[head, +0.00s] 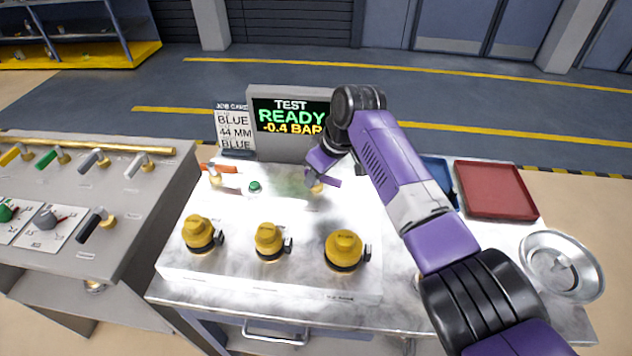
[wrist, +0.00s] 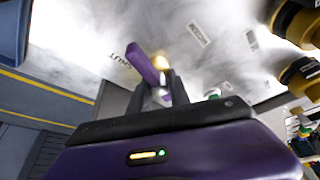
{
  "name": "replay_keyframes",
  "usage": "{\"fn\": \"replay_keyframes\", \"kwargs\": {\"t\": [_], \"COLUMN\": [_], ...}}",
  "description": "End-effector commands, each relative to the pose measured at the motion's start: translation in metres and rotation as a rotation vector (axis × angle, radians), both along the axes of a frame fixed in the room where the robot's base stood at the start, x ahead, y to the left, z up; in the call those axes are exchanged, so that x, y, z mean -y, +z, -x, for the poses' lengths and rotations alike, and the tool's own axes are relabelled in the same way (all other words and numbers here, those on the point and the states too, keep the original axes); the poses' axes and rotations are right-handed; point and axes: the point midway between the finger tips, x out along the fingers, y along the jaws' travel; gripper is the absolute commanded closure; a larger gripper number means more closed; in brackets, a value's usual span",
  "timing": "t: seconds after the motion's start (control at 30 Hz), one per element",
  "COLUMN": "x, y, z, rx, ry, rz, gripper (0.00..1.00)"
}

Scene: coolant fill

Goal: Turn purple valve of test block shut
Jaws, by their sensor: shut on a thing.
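The test block (head: 285,278) is a pale, low block on the bench. Its purple valve (head: 331,182) has a purple lever on a brass body, at the back right of the block. In the wrist view the purple lever (wrist: 143,66) points toward the upper left, close to a printed label that reads SHUT (wrist: 133,50). My gripper (head: 318,172) is at the valve from above and behind, and its fingers (wrist: 166,88) are closed on the lever. Part of the lever is hidden between the fingers.
The screen (head: 290,118) reads TEST READY, -0.4 BAR. Several yellow-capped fittings (head: 268,240) line the block's front. A red tray (head: 495,190) and metal bowl (head: 562,265) are at right.

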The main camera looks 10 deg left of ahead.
Motion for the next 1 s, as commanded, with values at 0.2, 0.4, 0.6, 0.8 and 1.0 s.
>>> {"fn": "replay_keyframes", "kwargs": {"t": [0.2, 0.4, 0.6, 0.8, 1.0], "x": [0.0000, -0.0004, 0.0001, 0.0002, 0.0002], "y": [-0.0036, -0.0023, -0.0007, 0.0000, 0.0003], "z": [-0.0004, 0.0003, 0.0002, 0.0006, 0.0006], "rx": [0.000, 0.000, 0.001, 0.000, 0.000], "ry": [0.161, 0.264, 0.318, 0.336, 0.336], "rz": [0.000, 0.000, 0.001, 0.002, 0.002], "gripper": [1.00, 1.00, 1.00, 1.00, 1.00]}}
